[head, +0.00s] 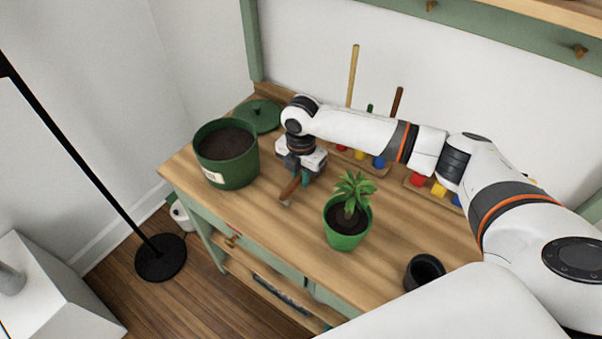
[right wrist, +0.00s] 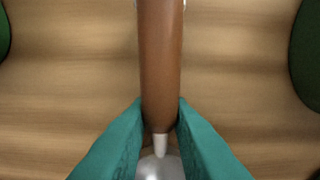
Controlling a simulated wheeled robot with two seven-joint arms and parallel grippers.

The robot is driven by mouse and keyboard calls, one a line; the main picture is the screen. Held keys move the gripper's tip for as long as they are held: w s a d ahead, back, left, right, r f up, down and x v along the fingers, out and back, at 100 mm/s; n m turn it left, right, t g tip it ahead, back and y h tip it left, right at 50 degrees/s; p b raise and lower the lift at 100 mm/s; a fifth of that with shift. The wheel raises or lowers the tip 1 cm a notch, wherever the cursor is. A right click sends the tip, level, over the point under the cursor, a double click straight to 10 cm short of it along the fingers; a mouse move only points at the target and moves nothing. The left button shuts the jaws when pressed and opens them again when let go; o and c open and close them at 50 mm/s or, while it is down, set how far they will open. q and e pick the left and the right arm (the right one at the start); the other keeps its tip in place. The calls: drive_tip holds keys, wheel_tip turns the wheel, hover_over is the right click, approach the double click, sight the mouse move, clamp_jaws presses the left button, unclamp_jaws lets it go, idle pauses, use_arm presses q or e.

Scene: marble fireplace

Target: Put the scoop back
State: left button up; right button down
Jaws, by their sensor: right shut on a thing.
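My right gripper (head: 300,181) is low over the wooden bench, between the big green pot and the potted plant. Its teal fingers are shut on the scoop's brown wooden handle (head: 289,190). In the right wrist view the scoop's handle (right wrist: 161,60) runs between the fingers, with a pale collar and a shiny metal part below. Most of the metal part is hidden by the fingers. Whether the scoop touches the bench is unclear. Racks with red, yellow and blue marks (head: 418,180) stand along the back, partly behind my right arm. My left gripper is out of view.
A big green pot of soil (head: 230,172) stands at the bench's left, with a green lid (head: 262,114) behind it. A potted plant (head: 346,232) stands right of my gripper. A small black pot (head: 424,271) is near the front right. Upright handles (head: 352,76) rise at the back.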

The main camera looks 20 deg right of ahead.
drive_tip(key=shift+f, duration=0.2)
drive_tip(key=c, duration=1.2)
unclamp_jaws()
drive_tip(key=shift+c, duration=0.2)
